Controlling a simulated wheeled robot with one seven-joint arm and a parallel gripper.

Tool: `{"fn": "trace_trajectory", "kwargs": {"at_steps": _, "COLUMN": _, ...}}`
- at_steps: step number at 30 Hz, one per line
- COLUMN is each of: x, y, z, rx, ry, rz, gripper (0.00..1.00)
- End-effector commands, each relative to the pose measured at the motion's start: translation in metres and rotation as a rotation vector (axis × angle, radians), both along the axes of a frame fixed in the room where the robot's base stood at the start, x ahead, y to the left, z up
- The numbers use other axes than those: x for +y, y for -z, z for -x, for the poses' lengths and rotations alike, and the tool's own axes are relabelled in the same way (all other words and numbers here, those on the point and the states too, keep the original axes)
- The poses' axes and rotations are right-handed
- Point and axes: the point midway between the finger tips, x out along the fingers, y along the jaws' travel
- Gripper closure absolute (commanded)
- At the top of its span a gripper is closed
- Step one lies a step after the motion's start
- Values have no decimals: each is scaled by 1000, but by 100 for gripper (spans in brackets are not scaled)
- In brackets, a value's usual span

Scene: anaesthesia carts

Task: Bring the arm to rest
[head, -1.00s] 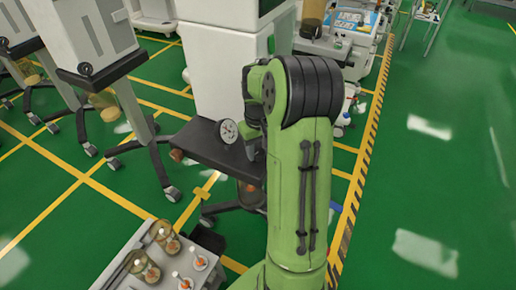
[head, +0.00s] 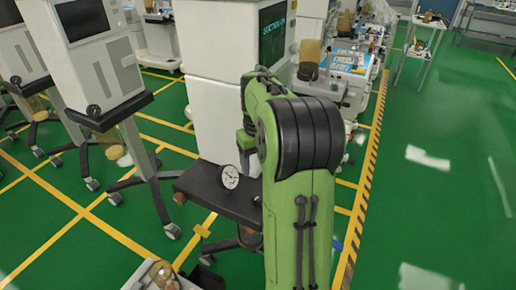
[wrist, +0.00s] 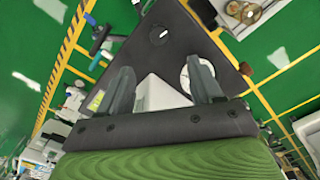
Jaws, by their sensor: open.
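My arm (head: 300,215), green with black joint bands, rises in the middle of the head view and bends at its elbow. My gripper (wrist: 163,78) shows in the wrist view with its two dark fingers apart and nothing held between them. In the head view the fingers are hidden behind the arm. Beyond the fingers in the wrist view lie a dark cart shelf (wrist: 135,48) and a round white gauge (wrist: 188,78), partly covered by the right finger.
The gauge stands on the dark shelf (head: 205,190) of a white cart (head: 213,110), close to my arm in the picture. More carts (head: 85,50) stand at the left. A tray (head: 135,279) is cut off at the bottom. Green floor (head: 430,210) at the right is clear.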

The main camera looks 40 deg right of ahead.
Motion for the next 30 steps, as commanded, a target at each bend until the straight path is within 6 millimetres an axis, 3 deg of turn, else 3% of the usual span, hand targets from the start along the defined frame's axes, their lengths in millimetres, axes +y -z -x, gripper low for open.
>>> {"fn": "trace_trajectory", "kwargs": {"at_steps": 1, "x": 0, "y": -13, "z": 0, "rx": -1, "ry": -1, "rz": 1, "gripper": 35}}
{"fn": "trace_trajectory", "kwargs": {"at_steps": 6, "x": 0, "y": -26, "z": 0, "rx": 0, "ry": -1, "rz": 0, "gripper": 35}}
{"fn": "trace_trajectory", "kwargs": {"at_steps": 23, "x": 2, "y": -26, "z": 0, "rx": 0, "ry": -3, "rz": 2, "gripper": 35}}
{"fn": "trace_trajectory", "kwargs": {"at_steps": 26, "x": 26, "y": -45, "z": 3, "rx": -23, "ry": -34, "rz": 34, "gripper": 35}}
{"fn": "trace_trajectory", "kwargs": {"at_steps": 30, "x": 99, "y": -89, "z": 29, "rx": -120, "ry": -120, "rz": 116, "gripper": 35}}
